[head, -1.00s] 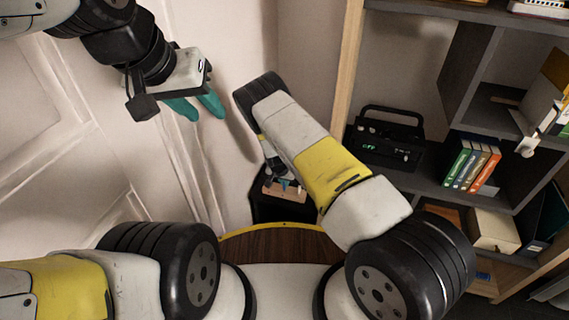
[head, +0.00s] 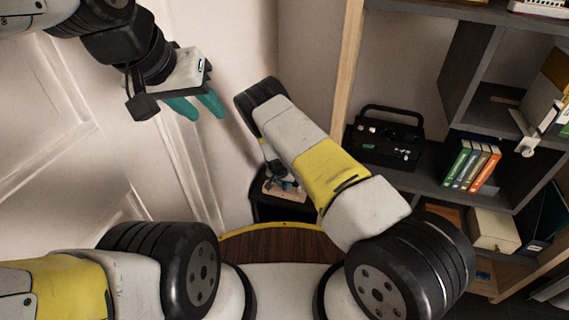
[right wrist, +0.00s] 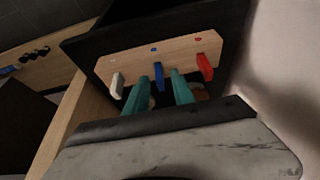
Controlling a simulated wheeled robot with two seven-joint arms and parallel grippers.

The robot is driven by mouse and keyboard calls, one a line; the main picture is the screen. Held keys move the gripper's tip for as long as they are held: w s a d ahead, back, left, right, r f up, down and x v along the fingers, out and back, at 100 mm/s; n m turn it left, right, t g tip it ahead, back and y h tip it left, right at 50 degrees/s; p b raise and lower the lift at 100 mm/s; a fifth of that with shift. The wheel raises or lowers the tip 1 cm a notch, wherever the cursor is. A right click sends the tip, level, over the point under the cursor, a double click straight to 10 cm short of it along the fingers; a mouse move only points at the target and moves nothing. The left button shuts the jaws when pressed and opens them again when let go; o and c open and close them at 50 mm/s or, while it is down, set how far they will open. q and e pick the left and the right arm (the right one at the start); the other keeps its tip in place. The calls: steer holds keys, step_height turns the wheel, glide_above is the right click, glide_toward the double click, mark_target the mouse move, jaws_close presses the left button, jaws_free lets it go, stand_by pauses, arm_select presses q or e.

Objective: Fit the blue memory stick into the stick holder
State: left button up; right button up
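The stick holder (right wrist: 180,48) is a pale wooden block with coloured dots; in the head view it stands on the small black table (head: 262,212). A white stick (right wrist: 118,86) and a red stick (right wrist: 205,67) jut from its left and right parts. The blue memory stick (right wrist: 159,78) juts from the middle, under the blue dot, in line with the others; its depth cannot be told. My right gripper (right wrist: 158,76) has its teal fingers on either side of the blue stick, with gaps visible. My left gripper (head: 196,107) is open and empty, high at the left.
A dark shelf unit (head: 480,195) at the right holds a black radio (head: 386,140) and several books (head: 470,165). A wall stands behind the small table. In the right wrist view, a wooden edge (right wrist: 65,125) lies at the left.

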steer(key=s+d+r+y, duration=0.15)
steer(key=s+r, duration=0.25)
steer(key=r, duration=1.1)
steer(key=s+d+r+y, duration=0.15)
steer(key=s+r, duration=0.25)
steer(key=r, duration=1)
steer(key=s+d+r+y, duration=0.15)
steer(key=s+r, duration=0.25)
steer(key=r, duration=1.1)
steer(key=s+d+r+n, duration=0.1)
steer(key=s+d+r, duration=0.2)
steer(key=s, duration=0.5)
steer(key=s+d+r+n+t, duration=0.1)
steer(key=s+d+r, duration=0.2)
steer(key=s+r, duration=0.3)
steer(key=s+d+r+n+t, duration=0.1)
steer(key=s+d+r+n, duration=0.1)
steer(key=s+r, duration=0.3)
steer(key=s+d+h, duration=0.1)
steer(key=s, duration=0.3)
steer(key=shift+s+d, duration=0.35)
steer(key=shift+s, duration=0.05)
